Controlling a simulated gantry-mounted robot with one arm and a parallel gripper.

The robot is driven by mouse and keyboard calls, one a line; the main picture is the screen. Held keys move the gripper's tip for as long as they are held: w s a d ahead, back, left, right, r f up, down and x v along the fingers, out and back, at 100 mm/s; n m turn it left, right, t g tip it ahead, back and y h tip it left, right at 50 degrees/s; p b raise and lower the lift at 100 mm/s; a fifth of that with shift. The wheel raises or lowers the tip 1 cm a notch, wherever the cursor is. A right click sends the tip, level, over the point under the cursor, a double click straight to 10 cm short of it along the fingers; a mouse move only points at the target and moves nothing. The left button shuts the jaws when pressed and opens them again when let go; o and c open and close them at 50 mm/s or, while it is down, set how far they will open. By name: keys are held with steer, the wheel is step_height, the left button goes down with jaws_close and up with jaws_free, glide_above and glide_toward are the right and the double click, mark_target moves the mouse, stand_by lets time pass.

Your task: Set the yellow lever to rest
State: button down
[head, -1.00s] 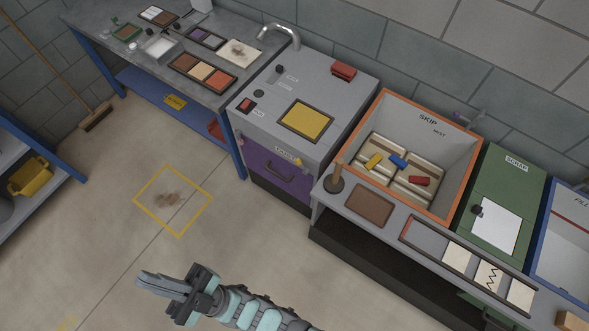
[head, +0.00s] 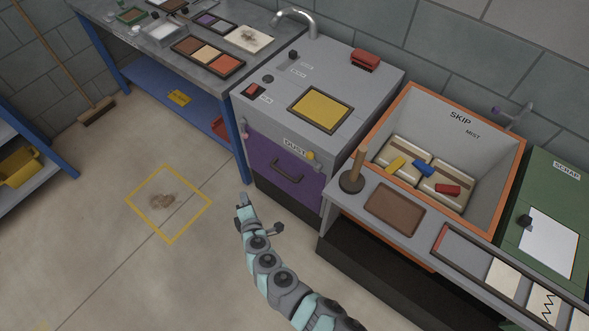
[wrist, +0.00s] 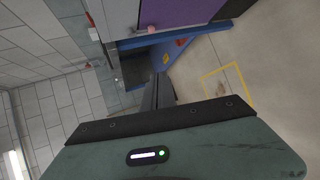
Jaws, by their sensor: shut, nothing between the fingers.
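A small yellow knob (head: 310,155), which looks like the end of the yellow lever, is on the front of the grey cabinet, right of the DUST label. It is too small for me to tell the lever's position. My gripper (head: 241,198) is shut and empty, in front of the cabinet's lower left, left of and below the yellow knob and apart from it. In the wrist view its dark fingers (wrist: 160,92) are together. A pink knob (wrist: 152,29) shows there beside the purple drawer front (wrist: 185,12); the yellow lever does not show.
The purple drawer (head: 284,168) has a dark handle. A grey ledge with a wooden-handled tool (head: 354,172) juts out to the right, before the orange-rimmed skip (head: 370,135). A blue-legged bench (head: 232,130) stands left. The floor around the yellow square (head: 147,222) is clear.

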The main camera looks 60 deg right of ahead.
mark_target(314, 162)
steer(key=s+d+r+m+g+h+b, duration=0.1)
steer(key=s+d+g+h+b, duration=0.2)
steer(key=s+d, duration=0.5)
steer(key=d+g+h, duration=0.1)
steer(key=d+h, duration=0.1)
steer(key=d, duration=0.3)
steer(key=shift+s+r+m+g+h, duration=0.2)
steer(key=shift+r+m+g+h, duration=0.1)
steer(key=shift+r+g, duration=0.1)
steer(key=shift+d+f, duration=0.1)
steer(key=shift+d, duration=0.05)
steer(key=b+x, duration=0.4)
steer(key=x, duration=0.6)
steer(key=s+r+p, duration=0.2)
steer(key=s, duration=0.1)
steer(key=shift+s, duration=0.2)
steer(key=shift+w+f+b, duration=0.1)
steer(key=shift+w+b, duration=0.05)
steer(key=shift+b, duration=0.15)
